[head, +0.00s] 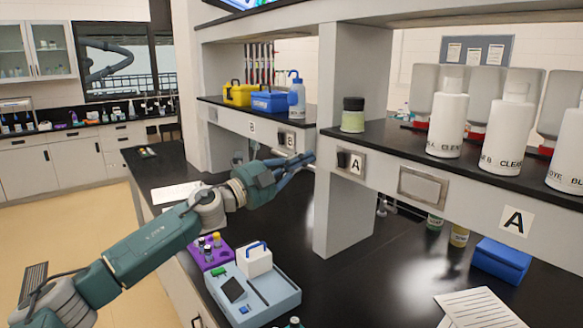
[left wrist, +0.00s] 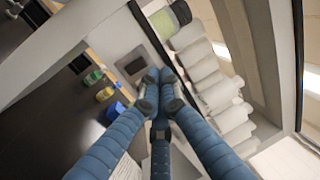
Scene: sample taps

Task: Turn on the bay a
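A gap shows between fingertips and switch in that view. In the left wrist view the fingertips (left wrist: 160,76) come together with nothing between them. My right gripper is not in view.
A similar switch (head: 282,138) marked "B" sits on the left shelf. A grey pillar (head: 345,215) stands under the shelf by the gripper. Above are a green jar (head: 353,115) and white bottles (head: 447,125).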

